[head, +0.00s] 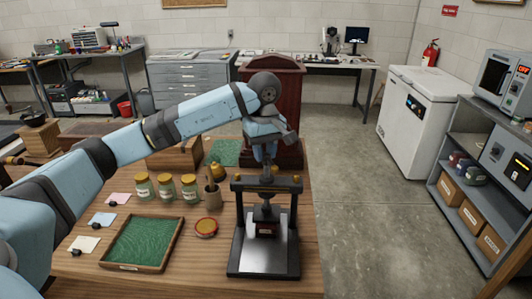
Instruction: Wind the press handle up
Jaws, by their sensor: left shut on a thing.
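The press (265,222) stands on the wooden table, right of its middle, with a black frame, a dark central screw and a pale metal bed (262,252). My left gripper (267,163) points down over the top of the press and is shut on the press handle. The handle is mostly hidden by the gripper, so how far it is turned cannot be told. My right gripper does not show.
A green-lined tray (110,265), several labelled jars (166,187), a brush pot (212,195) and a red-rimmed round tin (206,227) lie left of the press. A dark red wooden stand (290,110) rises behind it. Open floor (350,210) lies to the right.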

